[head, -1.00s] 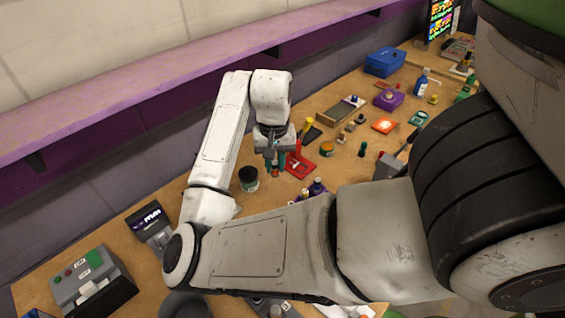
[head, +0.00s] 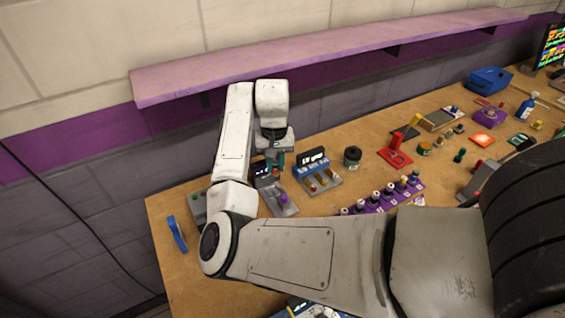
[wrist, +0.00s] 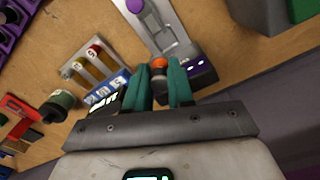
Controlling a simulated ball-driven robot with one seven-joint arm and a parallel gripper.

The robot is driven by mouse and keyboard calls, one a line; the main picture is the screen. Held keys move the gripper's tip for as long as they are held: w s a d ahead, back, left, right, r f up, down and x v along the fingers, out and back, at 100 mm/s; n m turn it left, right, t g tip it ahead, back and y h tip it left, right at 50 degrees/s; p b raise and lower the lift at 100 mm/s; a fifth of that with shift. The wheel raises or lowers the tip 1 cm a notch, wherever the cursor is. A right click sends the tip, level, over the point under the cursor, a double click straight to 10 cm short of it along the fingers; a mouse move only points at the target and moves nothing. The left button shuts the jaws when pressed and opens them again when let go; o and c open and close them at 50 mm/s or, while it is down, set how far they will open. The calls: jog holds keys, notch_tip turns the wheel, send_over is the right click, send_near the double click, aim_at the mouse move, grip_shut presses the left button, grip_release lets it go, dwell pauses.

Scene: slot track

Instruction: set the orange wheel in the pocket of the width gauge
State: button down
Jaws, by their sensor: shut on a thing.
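My gripper (head: 275,162) has teal fingers and is shut on the orange wheel (wrist: 158,64), whose top shows between the fingertips in the wrist view. The wheel is held in the air over or close to a grey device with a dark purple display, which I take for the width gauge (head: 277,197). The gauge also shows in the wrist view (wrist: 172,35), with a grey track and a purple knob (wrist: 135,5). The gripper is near the gauge's display end. The fingers partly hide that end, and I cannot see the pocket clearly or tell the wheel's height above it.
A grey stand with a blue sign (head: 312,160) and coloured pieces is right of the gauge. A dark green-topped jar (head: 352,156) and a purple rack (head: 388,196) stand farther right. A blue item (head: 176,233) lies at the left. A purple shelf (head: 300,55) overhangs behind.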

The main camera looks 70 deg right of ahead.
jog(key=shift+w+a+f, duration=0.15)
jog(key=shift+w+a, duration=0.15)
jog(key=shift+w, duration=0.15)
notch_tip(320, 180, down, 6)
jog(key=b, duration=0.6)
jog(key=shift+f, duration=0.55)
jog(key=shift+f, duration=0.15)
jog(key=c, duration=0.9)
grip_release()
notch_tip(320, 180, up, 8)
jog(key=shift+f, duration=0.25)
